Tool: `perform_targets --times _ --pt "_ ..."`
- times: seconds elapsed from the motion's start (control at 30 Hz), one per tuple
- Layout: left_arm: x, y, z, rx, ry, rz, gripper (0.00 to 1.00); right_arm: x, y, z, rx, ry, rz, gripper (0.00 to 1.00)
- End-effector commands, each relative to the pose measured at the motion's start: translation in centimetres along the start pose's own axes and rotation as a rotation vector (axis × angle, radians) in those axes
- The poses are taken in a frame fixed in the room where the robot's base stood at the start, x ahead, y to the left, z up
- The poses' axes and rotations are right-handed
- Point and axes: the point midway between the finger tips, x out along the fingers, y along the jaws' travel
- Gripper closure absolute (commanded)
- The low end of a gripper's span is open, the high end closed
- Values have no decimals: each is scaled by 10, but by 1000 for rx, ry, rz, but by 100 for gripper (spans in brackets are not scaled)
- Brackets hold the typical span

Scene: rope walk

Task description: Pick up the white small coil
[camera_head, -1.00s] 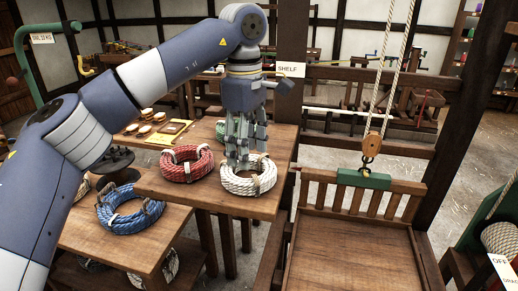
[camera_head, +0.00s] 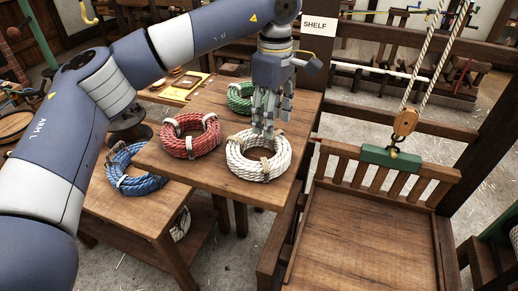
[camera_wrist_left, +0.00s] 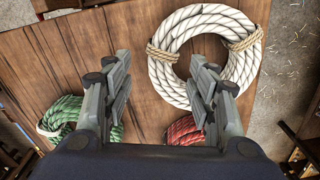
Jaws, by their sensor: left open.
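The white small coil (camera_head: 245,166) lies flat on a wooden table near its right front edge, bound with tan ties. It also shows in the left wrist view (camera_wrist_left: 178,84), ahead of the fingers and to the right. My left gripper (camera_head: 263,134) is open and empty, above the far side of the coil and pointing down. In the left wrist view its two fingers (camera_wrist_left: 160,92) are apart, with bare table between them and the right finger close to the coil's rim. I cannot tell its exact height above the coil. My right gripper is not in view.
A red coil (camera_head: 176,145) lies left of the white one, and a green coil (camera_head: 236,103) lies behind. A blue coil (camera_head: 128,181) sits on a lower table at left. A wooden tray with slatted back (camera_head: 365,240) hangs right, under a pulley (camera_head: 405,123). A SHELF sign (camera_head: 319,26) stands behind.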

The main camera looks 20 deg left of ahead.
Motion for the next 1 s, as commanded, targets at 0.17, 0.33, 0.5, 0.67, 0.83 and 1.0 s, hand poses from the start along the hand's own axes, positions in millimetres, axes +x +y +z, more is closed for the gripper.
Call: perform_targets --times 0.17,0.33,0.5,0.67,0.83,1.0 --pt "18 -4 1 0 -1 -5 47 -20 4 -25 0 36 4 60" --pt "41 -4 1 0 -1 -3 47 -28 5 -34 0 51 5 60" --pt "47 -4 2 0 -1 0 47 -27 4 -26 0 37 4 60" --pt "47 -4 2 0 -1 0 54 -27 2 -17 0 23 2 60" --pt "47 -4 2 0 -1 0 93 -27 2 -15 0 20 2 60" --pt "46 -4 2 0 -1 1 100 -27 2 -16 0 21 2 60"
